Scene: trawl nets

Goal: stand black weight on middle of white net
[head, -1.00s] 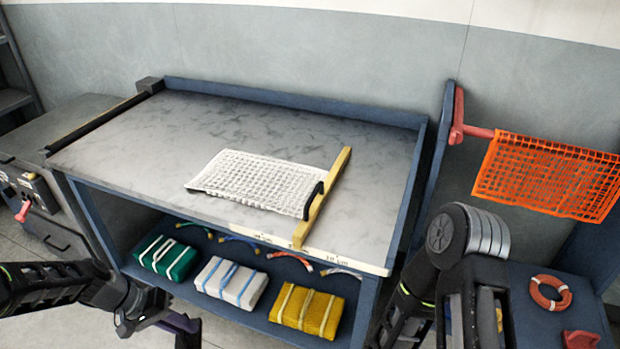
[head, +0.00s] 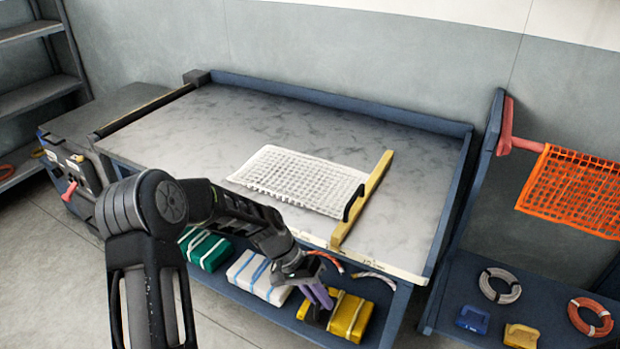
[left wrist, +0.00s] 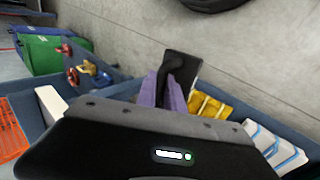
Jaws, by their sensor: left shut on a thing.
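The white net (head: 300,180) lies flat on the grey tabletop, its right end close to a yellow bar (head: 362,200). A black curved piece (head: 352,203) stands at the net's right edge. My left gripper (head: 318,297), with purple fingers, is low in front of the table, below the tabletop's front edge. It is shut on a black thing, seemingly the black weight (head: 316,316). In the left wrist view the dark block (left wrist: 186,64) shows between and beyond the purple fingers (left wrist: 168,92); its lower part is hidden. My right gripper is out of view.
The lower shelf holds green (head: 203,248), white (head: 258,276) and yellow (head: 350,316) bundles close to the gripper. An orange net (head: 572,190) hangs at the right, above a shelf with rope coils (head: 590,317). The tabletop left of the white net is clear.

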